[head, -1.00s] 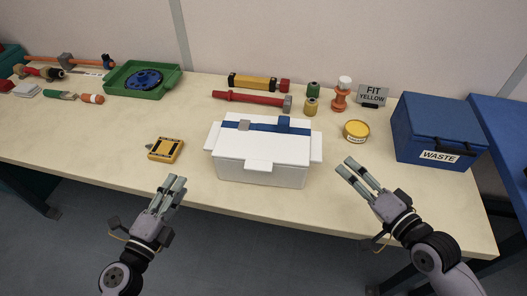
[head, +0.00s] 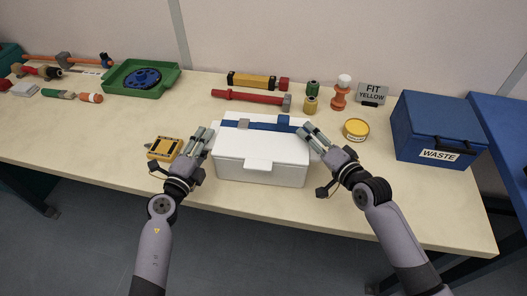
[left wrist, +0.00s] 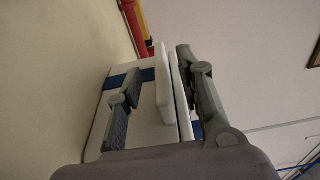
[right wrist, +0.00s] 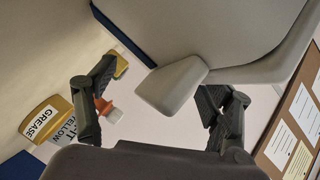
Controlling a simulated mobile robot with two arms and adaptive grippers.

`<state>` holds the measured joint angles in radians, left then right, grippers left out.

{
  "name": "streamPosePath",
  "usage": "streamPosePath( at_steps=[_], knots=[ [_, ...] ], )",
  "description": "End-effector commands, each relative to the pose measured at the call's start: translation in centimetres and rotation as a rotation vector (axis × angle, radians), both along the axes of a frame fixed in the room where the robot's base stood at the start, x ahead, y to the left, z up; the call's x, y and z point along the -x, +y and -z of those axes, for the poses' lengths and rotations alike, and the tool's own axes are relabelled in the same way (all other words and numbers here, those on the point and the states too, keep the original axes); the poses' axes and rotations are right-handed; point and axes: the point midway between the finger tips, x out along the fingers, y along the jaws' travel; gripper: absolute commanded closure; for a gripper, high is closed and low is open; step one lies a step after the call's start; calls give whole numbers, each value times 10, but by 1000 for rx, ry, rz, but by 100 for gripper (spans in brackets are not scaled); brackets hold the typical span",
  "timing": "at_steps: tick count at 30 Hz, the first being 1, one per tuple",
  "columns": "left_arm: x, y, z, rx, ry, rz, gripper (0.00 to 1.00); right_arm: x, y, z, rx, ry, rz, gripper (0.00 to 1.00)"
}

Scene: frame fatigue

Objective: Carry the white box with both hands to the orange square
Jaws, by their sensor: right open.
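The white box (head: 262,165) with a blue strap stands on the table between my grippers. My left gripper (head: 203,136) is at the box's left side; in the left wrist view its open fingers (left wrist: 160,92) are spread on both sides of the white side handle (left wrist: 163,88), with gaps. My right gripper (head: 310,132) is at the right side; in the right wrist view its open fingers (right wrist: 160,105) are apart, with the other handle (right wrist: 170,88) between and beyond them. The grippers largely cover both handles in the head view. I see no orange square.
A yellow device (head: 163,148) lies close beside my left gripper. A yellow grease tin (head: 356,129) and a blue waste bin (head: 440,125) stand to the right. A red-handled hammer (head: 250,97) and a yellow-black bar (head: 252,80) lie behind the box. The front table strip is clear.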

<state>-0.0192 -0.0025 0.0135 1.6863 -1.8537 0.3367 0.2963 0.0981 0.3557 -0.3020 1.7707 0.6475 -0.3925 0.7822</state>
Motion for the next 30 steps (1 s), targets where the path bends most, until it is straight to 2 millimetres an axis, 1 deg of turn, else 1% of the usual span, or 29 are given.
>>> streamPosePath(
  at_steps=[1, 5, 14, 27, 29, 30],
  knots=[
    [-4, -2, 0, 1, -1, 0, 66, -4, 2, 1, 0, 0, 0, 25],
    [-10, -3, -1, 0, -1, 0, 66, -9, 4, 2, 1, 0, 0, 25],
    [-10, -3, 0, 0, 0, 0, 66, -9, 5, 2, 1, 0, 0, 26],
    [-10, -3, 0, 0, 0, 0, 96, -9, 4, 4, 3, 3, 1, 55],
    [-10, -3, 0, 0, -1, -1, 100, -9, 4, 4, 3, 4, 0, 59],
    [-10, -3, 0, 0, -1, -1, 100, -9, 4, 5, 5, 6, 0, 62]
  ],
)
